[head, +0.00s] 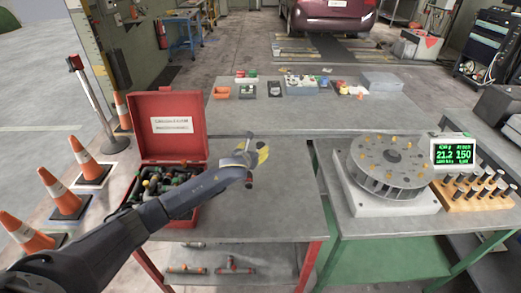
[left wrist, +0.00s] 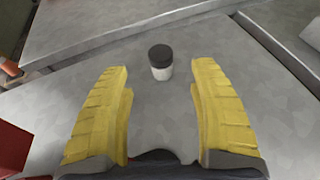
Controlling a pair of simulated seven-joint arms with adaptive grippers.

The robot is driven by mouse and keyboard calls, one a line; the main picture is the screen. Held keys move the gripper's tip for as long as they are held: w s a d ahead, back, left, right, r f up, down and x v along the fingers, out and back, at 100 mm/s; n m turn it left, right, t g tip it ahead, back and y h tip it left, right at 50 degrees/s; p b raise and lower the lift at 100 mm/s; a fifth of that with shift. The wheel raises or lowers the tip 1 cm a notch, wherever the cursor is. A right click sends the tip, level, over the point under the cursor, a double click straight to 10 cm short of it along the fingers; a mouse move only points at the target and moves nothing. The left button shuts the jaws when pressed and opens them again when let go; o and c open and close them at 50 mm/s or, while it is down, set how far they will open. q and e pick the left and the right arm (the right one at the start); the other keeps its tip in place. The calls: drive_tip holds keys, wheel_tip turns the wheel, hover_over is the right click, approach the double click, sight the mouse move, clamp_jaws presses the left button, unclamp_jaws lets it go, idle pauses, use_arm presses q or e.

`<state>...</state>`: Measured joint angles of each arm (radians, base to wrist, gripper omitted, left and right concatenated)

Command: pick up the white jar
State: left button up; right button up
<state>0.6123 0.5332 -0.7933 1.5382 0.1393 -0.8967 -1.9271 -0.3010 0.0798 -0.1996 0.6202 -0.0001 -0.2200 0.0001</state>
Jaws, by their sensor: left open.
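The white jar (left wrist: 162,73) has a dark lid and stands upright on the grey tabletop in the left wrist view. It is ahead of my left gripper (left wrist: 160,92), roughly centred between the yellow fingertips, with clear space on both sides. The fingers are open and do not touch it. In the head view my left gripper (head: 258,157) is over the near grey table, right of the red case. I cannot make out the jar clearly there; the gripper seems to cover it. My right gripper is not in view.
An open red toolbox (head: 172,128) with cluttered contents stands left of the gripper. A round roller device (head: 387,168), a green display (head: 453,153) and a wooden rack (head: 470,197) stand on the right table. The far table (head: 300,118) holds small parts at its back.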

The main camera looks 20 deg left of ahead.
sight(259, 146)
use_arm(q)
drive_tip(key=shift+x, duration=4.1)
drive_tip(key=shift+f, duration=0.15)
drive_tip(key=shift+c, duration=0.4)
drive_tip(key=c, duration=1.2)
